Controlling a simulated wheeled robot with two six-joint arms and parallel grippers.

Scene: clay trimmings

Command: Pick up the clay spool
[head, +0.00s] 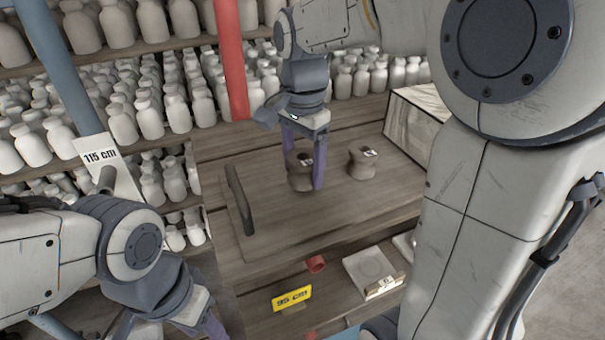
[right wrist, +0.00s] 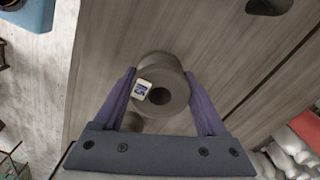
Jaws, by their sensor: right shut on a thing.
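A brown-grey clay spool (head: 298,178) with a waisted body and a small label on top is between the fingers of my right gripper (head: 303,168). In the right wrist view the purple fingers (right wrist: 163,100) press on both sides of the spool (right wrist: 176,81), whose top has a dark central hole. It is upright, at or just above the wooden surface; I cannot tell which. A second similar spool (head: 362,166) stands apart to its right. My left gripper (head: 203,322) is at the lower left, partly cut off by the frame; its opening is not clear.
A dark handle (head: 240,200) rises from the wooden surface (head: 290,225) left of the spools. Shelves of white bottles (head: 180,112) stand behind and left. A red post (head: 232,60) is near my right gripper. A yellow "95 cm" sign (head: 291,298) is in front.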

